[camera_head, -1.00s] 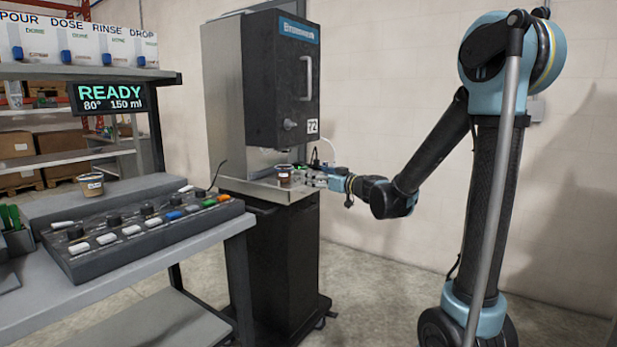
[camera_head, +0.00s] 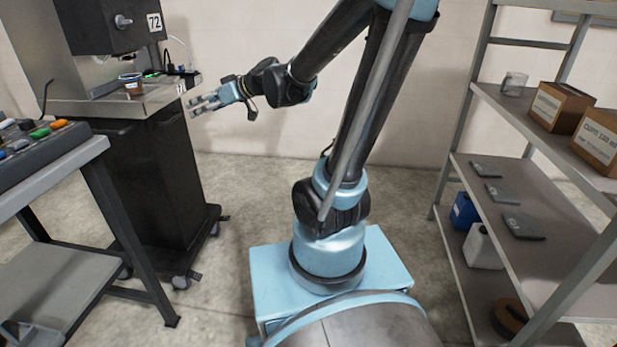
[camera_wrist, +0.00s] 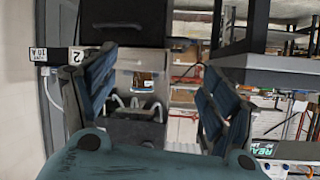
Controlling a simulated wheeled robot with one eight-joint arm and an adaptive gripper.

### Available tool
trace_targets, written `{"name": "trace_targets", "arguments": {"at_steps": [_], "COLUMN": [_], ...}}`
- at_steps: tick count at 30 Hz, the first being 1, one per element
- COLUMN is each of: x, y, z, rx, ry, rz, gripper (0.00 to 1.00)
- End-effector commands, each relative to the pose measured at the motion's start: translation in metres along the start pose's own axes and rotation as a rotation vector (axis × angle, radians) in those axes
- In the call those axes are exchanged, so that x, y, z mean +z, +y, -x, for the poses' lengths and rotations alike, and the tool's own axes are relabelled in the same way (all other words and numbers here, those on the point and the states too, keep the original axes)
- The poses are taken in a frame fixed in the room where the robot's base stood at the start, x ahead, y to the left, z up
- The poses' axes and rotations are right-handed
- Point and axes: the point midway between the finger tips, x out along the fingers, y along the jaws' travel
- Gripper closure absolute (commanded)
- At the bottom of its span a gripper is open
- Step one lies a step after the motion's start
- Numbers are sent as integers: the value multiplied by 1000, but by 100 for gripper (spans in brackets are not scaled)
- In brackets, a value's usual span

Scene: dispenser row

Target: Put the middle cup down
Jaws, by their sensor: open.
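My gripper (camera_head: 200,103) is open and empty. It is in the air to the right of the shelf, clear of the cup, with its fingers pointing towards the dispenser. Both spread fingers show in the wrist view.
The dark dispenser head (camera_head: 105,22) hangs over the shelf. Cables and small devices (camera_head: 175,70) are behind the cup. Floor between is open.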

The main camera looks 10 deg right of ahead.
Motion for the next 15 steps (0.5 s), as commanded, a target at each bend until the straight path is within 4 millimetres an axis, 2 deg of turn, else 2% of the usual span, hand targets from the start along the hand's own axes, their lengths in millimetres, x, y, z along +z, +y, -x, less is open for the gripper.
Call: {"name": "trace_targets", "arguments": {"at_steps": [1, 8, 15], "x": [17, 97, 185], "y": [-1, -2, 0], "z": [13, 68, 137], "rx": [16, 124, 321], "ry": [-51, -296, -541], "rz": [-24, -176, -372], "gripper": [22, 22, 22]}}
